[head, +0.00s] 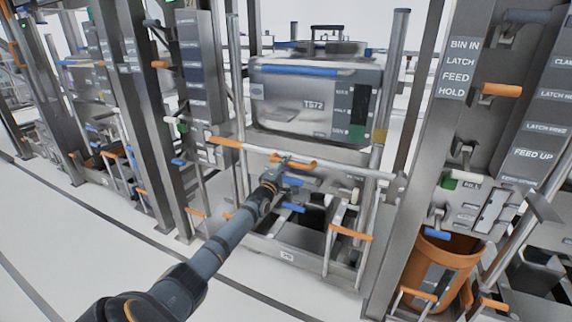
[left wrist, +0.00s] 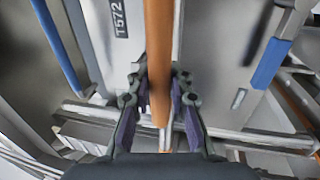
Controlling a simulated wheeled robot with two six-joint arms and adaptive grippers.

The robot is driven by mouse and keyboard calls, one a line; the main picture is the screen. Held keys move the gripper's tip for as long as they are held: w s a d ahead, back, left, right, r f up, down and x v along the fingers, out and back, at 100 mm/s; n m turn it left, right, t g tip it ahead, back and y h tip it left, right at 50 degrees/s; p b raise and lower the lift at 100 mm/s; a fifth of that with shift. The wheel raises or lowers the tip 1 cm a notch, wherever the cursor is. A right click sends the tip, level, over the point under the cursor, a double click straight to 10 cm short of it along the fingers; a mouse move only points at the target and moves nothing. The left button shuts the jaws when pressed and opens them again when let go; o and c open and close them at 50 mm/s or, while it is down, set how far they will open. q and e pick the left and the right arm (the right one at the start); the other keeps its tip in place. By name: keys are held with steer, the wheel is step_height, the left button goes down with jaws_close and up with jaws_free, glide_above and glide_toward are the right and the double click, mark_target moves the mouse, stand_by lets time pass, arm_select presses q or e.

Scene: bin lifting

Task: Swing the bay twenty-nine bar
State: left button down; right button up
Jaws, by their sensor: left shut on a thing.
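My left gripper (head: 284,172) reaches in from the lower left to the front of the middle bay. In the left wrist view, my left gripper (left wrist: 160,98) is shut on an orange handle (left wrist: 158,45), which runs between its fingers. The orange handle (head: 298,162) shows in the head view just below a long pale crossbar (head: 335,168). The crossbar spans the bay front and has an orange grip (head: 226,143) at its left end. I cannot read a bay number twenty-nine on anything. My right gripper is not in view.
A grey bin (head: 290,100) marked T572 hangs above the crossbar. Blue handles (head: 292,207) sit just below my gripper. An orange bucket (head: 440,268) stands at the lower right beside a labelled post (head: 455,75). The white floor (head: 90,235) at left is clear.

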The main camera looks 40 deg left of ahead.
arm_select(q)
steer(key=shift+d+f, duration=0.1)
steer(key=shift+f, duration=0.35)
steer(key=c, duration=1.5)
jaws_free()
steer(key=shift+c, duration=0.2)
steer(key=o, duration=0.3)
steer(key=shift+w+f, duration=0.1)
steer(key=shift+o, duration=0.2)
steer(key=shift+s, duration=0.2)
steer(key=v, duration=1.1)
steer(key=shift+s+d, duration=0.15)
steer(key=shift+s, duration=0.2)
